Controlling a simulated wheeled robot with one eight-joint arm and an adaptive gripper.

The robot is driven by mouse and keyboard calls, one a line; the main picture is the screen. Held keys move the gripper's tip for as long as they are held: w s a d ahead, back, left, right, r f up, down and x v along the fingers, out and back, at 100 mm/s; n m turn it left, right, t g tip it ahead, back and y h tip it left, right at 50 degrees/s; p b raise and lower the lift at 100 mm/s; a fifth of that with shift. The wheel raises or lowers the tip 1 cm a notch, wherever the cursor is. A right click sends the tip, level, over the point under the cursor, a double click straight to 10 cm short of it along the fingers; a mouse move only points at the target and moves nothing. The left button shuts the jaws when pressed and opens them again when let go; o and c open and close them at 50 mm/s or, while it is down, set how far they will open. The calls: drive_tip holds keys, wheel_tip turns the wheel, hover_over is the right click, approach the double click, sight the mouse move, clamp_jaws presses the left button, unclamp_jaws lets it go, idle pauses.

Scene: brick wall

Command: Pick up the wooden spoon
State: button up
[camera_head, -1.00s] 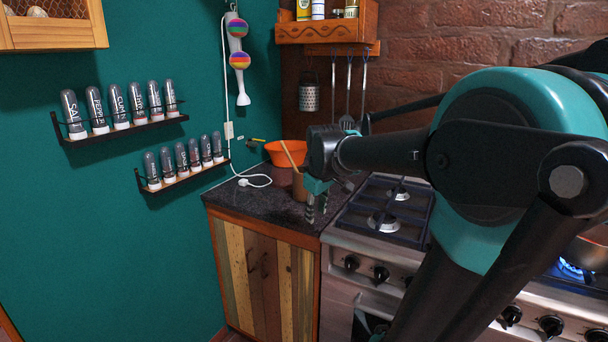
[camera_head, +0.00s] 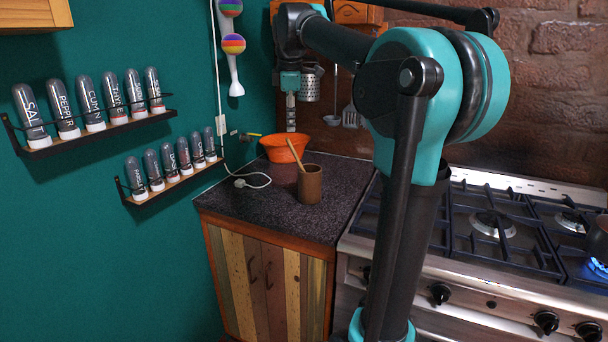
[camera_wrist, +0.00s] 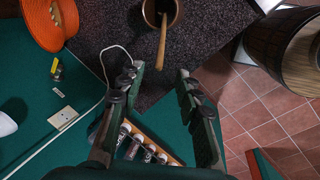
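The wooden spoon (camera_head: 293,154) leans in a brown cylindrical holder (camera_head: 311,186) on the dark speckled counter, its handle sticking up and tilted left. In the wrist view the spoon (camera_wrist: 162,42) points out of the holder (camera_wrist: 149,18) towards the camera, and its lower end is hidden inside. My gripper (camera_head: 291,126) hangs above and behind the spoon, over the orange bowl, fingers pointing down. In the wrist view my gripper (camera_wrist: 162,76) has its two fingers apart with nothing between them. The spoon lies beyond the fingertips, not touching them.
The orange bowl (camera_head: 279,153) stands behind the holder, near the teal wall. A white cable with a plug (camera_head: 240,183) lies on the counter's left. Spice racks (camera_head: 165,185) hang on the left wall. The stove (camera_head: 490,225) is at the right. The front counter is clear.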

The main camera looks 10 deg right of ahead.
sight(293, 150)
drive_tip(key=shift+d+x, duration=0.15)
drive_tip(key=shift+x, duration=2.8)
drive_tip(key=shift+d+x, duration=0.15)
drive_tip(key=shift+x, duration=2.75)
drive_tip(key=shift+s, duration=0.1)
clamp_jaws()
